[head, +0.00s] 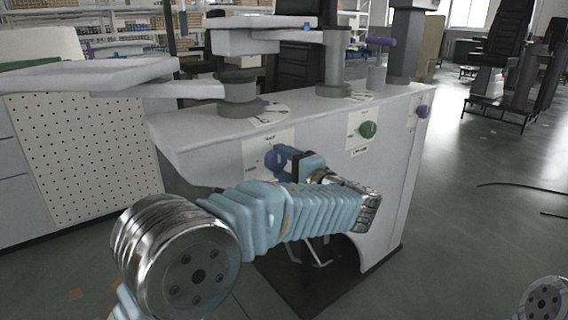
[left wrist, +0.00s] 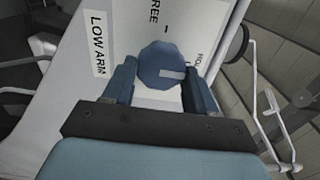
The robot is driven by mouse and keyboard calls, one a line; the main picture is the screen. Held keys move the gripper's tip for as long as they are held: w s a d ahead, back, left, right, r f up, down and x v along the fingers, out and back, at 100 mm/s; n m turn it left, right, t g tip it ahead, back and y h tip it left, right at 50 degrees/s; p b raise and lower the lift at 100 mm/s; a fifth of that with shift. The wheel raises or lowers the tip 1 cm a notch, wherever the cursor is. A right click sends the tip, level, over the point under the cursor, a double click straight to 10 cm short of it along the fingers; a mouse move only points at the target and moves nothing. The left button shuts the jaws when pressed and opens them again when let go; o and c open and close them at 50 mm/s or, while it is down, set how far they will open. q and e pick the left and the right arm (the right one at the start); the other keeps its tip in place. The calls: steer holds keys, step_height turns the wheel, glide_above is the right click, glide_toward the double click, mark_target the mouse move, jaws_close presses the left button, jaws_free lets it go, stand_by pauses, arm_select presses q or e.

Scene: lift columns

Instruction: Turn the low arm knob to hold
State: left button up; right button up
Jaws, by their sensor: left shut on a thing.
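The low arm knob (left wrist: 160,66) is a round blue knob on a white label plate in the left wrist view. A light mark on its face points to the right, toward a partly hidden label on that side. My left gripper (left wrist: 158,85) is shut on the knob, one finger on each side. In the head view my left gripper (head: 287,160) reaches the nearest plate (head: 258,158) on the front of the white cabinet and hides most of the knob. My right gripper is not in view.
A green knob (head: 368,129) and a purple knob (head: 422,111) sit farther right on the same cabinet (head: 205,150). Grey columns with flat arms (head: 240,90) stand on its top. The floor to the right (head: 480,190) is mostly clear.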

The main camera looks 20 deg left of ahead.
arm_select(q)
steer(key=shift+f, duration=0.1)
steer(key=o, duration=1)
steer(key=shift+d, duration=0.15)
steer(key=v, duration=1.3)
steer(key=shift+s+d, duration=0.2)
steer(key=shift+s, duration=0.05)
